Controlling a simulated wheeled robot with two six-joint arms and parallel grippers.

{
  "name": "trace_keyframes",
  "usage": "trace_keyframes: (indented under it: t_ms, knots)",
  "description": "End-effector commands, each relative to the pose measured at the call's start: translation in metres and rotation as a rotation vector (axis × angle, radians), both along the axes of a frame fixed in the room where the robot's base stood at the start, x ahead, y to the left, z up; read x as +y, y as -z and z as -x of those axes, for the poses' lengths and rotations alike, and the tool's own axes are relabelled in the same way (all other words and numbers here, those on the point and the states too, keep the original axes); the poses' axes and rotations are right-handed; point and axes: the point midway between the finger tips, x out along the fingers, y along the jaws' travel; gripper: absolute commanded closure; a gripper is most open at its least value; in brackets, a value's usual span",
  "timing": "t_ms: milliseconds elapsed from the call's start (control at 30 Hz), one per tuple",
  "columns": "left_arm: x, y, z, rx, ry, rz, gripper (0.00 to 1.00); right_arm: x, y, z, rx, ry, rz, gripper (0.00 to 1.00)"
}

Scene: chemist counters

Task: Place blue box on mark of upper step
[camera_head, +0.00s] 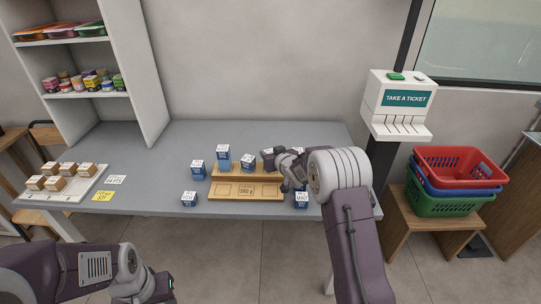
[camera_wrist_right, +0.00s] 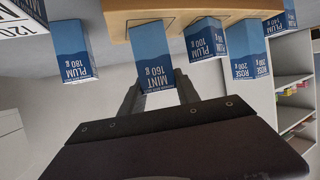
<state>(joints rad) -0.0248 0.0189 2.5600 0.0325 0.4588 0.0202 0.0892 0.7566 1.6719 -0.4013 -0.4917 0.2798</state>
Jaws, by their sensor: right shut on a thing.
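My right gripper (camera_head: 275,160) is over the right end of the upper step of a wooden two-step stand (camera_head: 262,190). It is shut on a blue box labelled Mint 160 g (camera_wrist_right: 153,58), which shows between its fingers in the right wrist view. The gripper hides most of this box in the head view. Whether its base touches the step cannot be told. Blue boxes (camera_head: 223,157) and (camera_head: 248,162) are on or by the upper step, to the left; the Plum 100 g box (camera_wrist_right: 205,40) is beside the held one. My left gripper (camera_head: 163,288) is low at the left, its fingers unclear.
Other blue boxes stand on the grey counter (camera_head: 150,150): one left of the stand (camera_head: 197,170), one at its front left (camera_head: 188,198), one at its front right (camera_head: 301,199). A white tray (camera_head: 50,195) with brown boxes is far left. A ticket dispenser (camera_head: 400,105) stands right.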

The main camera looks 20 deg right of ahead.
Motion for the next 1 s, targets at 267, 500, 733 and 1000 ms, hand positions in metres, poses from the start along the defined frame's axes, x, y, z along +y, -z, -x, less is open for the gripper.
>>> trace_keyframes:
  t_ms: [267, 500, 733, 1000]
  knots:
    - [0.000, 0.003, 0.000, 0.000, 0.000, 0.000, 0.64, 0.000, 0.003, 0.000, -0.001, 0.000, 0.000, 1.00]
    - [0.000, 0.002, 0.000, 0.000, 0.000, 0.000, 0.64, 0.000, 0.002, 0.000, 0.000, 0.000, 0.000, 0.40]
    - [0.000, -0.003, 0.000, 0.000, 0.000, 0.000, 0.64, 0.000, -0.005, 0.000, -0.001, 0.000, 0.000, 0.40]
    - [0.000, 0.000, 0.000, 0.000, 0.000, 0.000, 0.64, -0.006, -0.023, 0.048, -0.001, 0.001, -0.001, 0.40]
